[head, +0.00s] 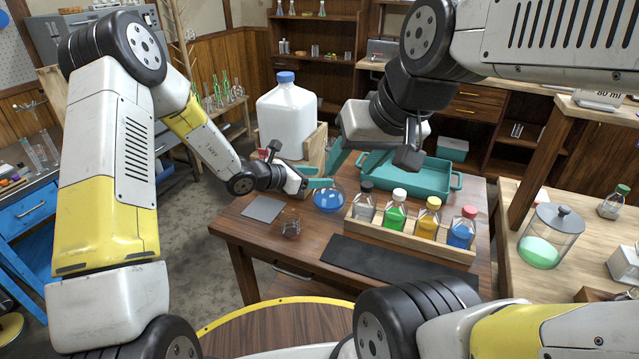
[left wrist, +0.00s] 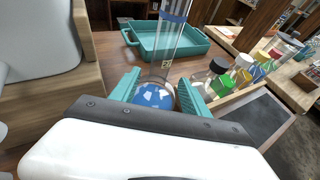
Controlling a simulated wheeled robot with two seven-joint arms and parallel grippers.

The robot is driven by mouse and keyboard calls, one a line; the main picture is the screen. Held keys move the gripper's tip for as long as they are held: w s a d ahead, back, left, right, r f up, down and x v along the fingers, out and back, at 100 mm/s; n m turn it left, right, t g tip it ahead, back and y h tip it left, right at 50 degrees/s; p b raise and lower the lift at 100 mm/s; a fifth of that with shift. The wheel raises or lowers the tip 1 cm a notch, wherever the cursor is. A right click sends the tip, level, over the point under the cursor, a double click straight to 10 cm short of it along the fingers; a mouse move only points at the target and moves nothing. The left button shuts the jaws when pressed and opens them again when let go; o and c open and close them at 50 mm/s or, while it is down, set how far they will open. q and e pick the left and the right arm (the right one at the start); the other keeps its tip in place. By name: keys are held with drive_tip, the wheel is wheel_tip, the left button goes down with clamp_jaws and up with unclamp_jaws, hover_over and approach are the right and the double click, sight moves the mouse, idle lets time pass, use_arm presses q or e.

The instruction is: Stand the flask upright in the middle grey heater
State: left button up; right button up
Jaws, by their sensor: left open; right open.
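The flask (head: 328,201) is round-bottomed clear glass with blue liquid, on the wooden table left of the bottle rack. In the left wrist view the flask (left wrist: 153,96) lies between the teal fingers, with a clear glass tube rising above it. My left gripper (head: 318,184) is open around or just beside the flask; I cannot tell whether it touches. My right gripper (head: 372,155) is open and empty above the table's back, near the teal tray. I cannot make out the middle grey heater; a grey box (head: 625,264) is cut off at the right edge.
A wooden rack (head: 410,235) holds several capped bottles. A teal tray (head: 455,182) stands behind it. A white jug (head: 286,118) sits in a wooden crate behind my left gripper. A small glass beaker (head: 290,224), grey square (head: 263,209) and dark mat (head: 395,268) lie in front.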

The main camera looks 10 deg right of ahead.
use_arm(q)
drive_tip(key=x, duration=0.8)
drive_tip(key=shift+w+r, duration=0.15)
drive_tip(key=shift+w, duration=0.1)
clamp_jaws()
idle(1.1)
